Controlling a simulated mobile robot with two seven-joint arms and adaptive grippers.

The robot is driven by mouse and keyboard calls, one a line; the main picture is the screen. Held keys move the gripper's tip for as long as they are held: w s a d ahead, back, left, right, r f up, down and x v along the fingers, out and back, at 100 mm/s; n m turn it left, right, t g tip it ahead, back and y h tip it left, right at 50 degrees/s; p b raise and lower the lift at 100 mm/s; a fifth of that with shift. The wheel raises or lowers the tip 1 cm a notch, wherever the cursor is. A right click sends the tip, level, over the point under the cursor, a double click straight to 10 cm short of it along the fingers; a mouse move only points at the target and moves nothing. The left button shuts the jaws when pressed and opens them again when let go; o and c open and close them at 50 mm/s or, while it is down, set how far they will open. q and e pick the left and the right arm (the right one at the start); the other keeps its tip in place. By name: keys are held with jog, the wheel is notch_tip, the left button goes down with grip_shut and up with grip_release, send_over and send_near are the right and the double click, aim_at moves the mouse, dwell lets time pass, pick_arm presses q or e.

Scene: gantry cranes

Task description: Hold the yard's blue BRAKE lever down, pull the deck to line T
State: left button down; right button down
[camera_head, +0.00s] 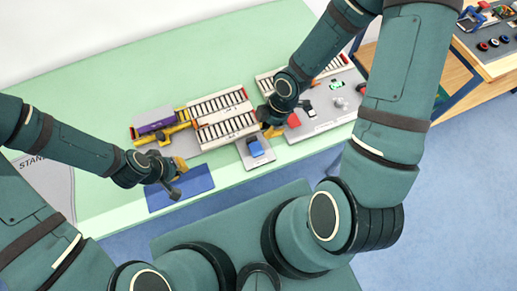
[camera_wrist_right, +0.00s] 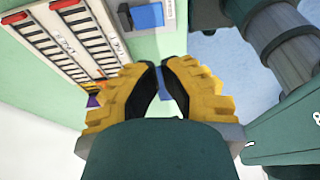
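The grey yard board carries two roller lines (camera_head: 222,113) with red ends, also in the right wrist view (camera_wrist_right: 72,40). I cannot tell which part is the deck or which line is T. The blue lever (camera_head: 254,147) sits on a small grey plate at the yard's front; it also shows in the right wrist view (camera_wrist_right: 147,15). My right gripper (camera_head: 270,130) is above the right side of the yard, apart from the lever; its yellow fingers (camera_wrist_right: 160,68) are slightly apart and empty. My left gripper (camera_head: 174,186) is over the blue mat; its fingers are too small to judge.
A yellow frame with a purple block (camera_head: 154,121) stands at the yard's left. The blue mat (camera_head: 190,190) lies at the green table's (camera_head: 105,85) front edge. Another grey board (camera_head: 325,112) with small parts is to the right. A side table (camera_head: 480,65) holds more parts.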

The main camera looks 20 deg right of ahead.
send_near(257, 154)
jog(key=x, duration=0.6)
jog(key=shift+a+f, duration=0.25)
jog(key=shift+f, duration=0.05)
jog(key=shift+w+f, duration=0.1)
jog(key=shift+f, duration=0.4)
